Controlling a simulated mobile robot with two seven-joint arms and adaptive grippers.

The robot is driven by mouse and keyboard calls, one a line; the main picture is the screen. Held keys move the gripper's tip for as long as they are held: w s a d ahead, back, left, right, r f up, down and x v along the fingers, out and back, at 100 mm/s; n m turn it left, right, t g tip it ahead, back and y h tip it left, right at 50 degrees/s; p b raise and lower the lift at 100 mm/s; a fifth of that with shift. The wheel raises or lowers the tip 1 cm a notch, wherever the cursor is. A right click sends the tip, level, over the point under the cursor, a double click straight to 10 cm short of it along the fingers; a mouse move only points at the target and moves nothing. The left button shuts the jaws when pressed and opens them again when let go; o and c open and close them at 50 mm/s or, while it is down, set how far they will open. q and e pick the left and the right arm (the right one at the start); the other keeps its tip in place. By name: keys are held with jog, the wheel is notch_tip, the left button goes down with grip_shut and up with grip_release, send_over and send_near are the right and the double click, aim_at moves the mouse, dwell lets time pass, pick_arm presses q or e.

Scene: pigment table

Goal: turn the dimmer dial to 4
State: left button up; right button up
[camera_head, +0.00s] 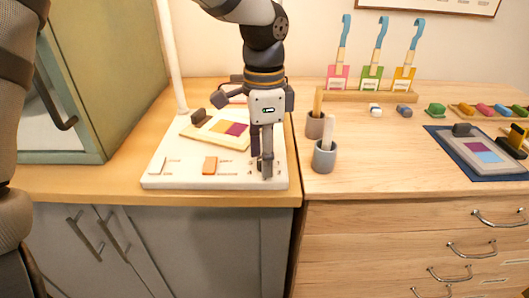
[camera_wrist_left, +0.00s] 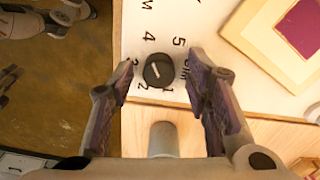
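The dimmer dial (camera_wrist_left: 158,70) is a small dark round knob with a pale pointer mark, on a white panel (camera_head: 180,180). Numbers 1 to 5 are printed around it. The mark runs slantwise, with one end towards the 2 and 3 side; which end is the pointer is hard to tell. My left gripper (camera_head: 262,172) points down over the panel's right front part and hides the dial in the head view. In the left wrist view its fingers (camera_wrist_left: 160,82) are open, one on each side of the dial. Contact is not clear. My right gripper is not seen.
Grey cups (camera_head: 325,157) with tools stand close to the right. A green cabinet (camera_head: 105,70) is at the left.

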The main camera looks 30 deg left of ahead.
pick_arm(q)
notch_tip(320, 180, up, 12)
dwell(0.5)
jog(key=shift+w, duration=0.1)
